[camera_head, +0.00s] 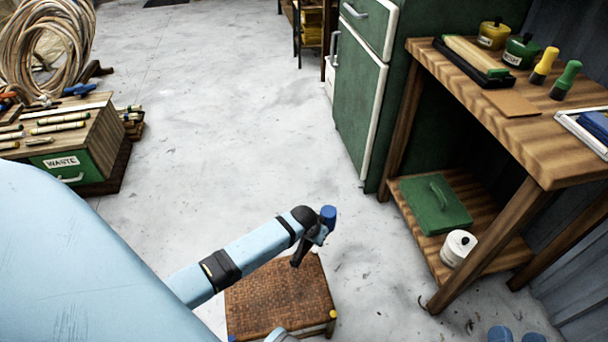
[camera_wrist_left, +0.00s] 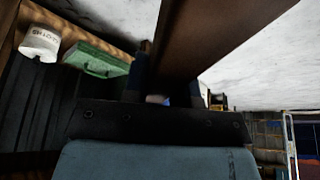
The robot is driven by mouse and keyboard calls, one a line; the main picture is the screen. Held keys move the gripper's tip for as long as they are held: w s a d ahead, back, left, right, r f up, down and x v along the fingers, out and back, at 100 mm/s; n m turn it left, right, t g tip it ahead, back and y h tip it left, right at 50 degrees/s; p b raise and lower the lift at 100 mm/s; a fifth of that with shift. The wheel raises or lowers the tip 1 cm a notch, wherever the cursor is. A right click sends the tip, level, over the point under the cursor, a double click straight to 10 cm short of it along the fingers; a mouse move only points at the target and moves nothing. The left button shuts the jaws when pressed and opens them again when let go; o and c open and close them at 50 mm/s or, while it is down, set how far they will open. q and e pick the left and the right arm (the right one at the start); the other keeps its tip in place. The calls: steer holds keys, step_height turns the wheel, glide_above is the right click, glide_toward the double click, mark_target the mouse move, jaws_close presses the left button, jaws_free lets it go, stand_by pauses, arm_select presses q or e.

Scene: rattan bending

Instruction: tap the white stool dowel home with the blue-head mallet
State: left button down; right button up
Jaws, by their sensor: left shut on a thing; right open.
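The stool (camera_head: 275,295) has a woven brown seat, with a yellow cap at its near right corner and a blue one at its near left. A small pale spot, possibly the white dowel (camera_head: 316,250), shows at its far right corner. My left gripper (camera_head: 312,236) is above that corner, shut on the mallet. The blue mallet head (camera_head: 328,214) is just past it; the handle is mostly hidden. In the left wrist view a large brown piece (camera_wrist_left: 215,40) fills the top middle; I cannot tell what it is.
A wooden workbench (camera_head: 530,130) stands at right. Its lower shelf holds a green box (camera_head: 436,203) and white tub (camera_head: 459,248). A green cabinet (camera_head: 358,95) is behind. A crate marked WASTE (camera_head: 62,160) is at left. The middle floor is clear.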

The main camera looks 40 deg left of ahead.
arm_select(q)
steer(key=a+f+b, duration=0.1)
steer(key=f+b, duration=0.2)
steer(key=f, duration=0.1)
steer(key=s+a+f+b, duration=0.1)
steer(key=f+b, duration=0.2)
steer(key=f, duration=0.2)
steer(key=a+f+b, duration=0.1)
steer(key=f+b, duration=0.2)
steer(key=f, duration=0.1)
steer(key=shift+s+a+f, duration=0.1)
steer(key=shift+s+f, duration=0.05)
steer(key=shift+f, duration=0.25)
step_height(320, 180, down, 2)
steer(key=shift+f+b, duration=0.2)
steer(key=shift+b, duration=0.25)
arm_select(e)
step_height(320, 180, down, 10)
steer(key=a+f+n+g+y, duration=0.1)
steer(key=g, duration=0.2)
arm_select(q)
steer(key=shift+f, duration=0.25)
step_height(320, 180, up, 4)
steer(key=p, duration=0.4)
steer(key=shift+f, duration=0.25)
arm_select(e)
steer(key=r, duration=0.5)
steer(key=shift+s+a+r, duration=0.1)
steer(key=shift+s+a, duration=0.05)
steer(key=shift+s, duration=0.1)
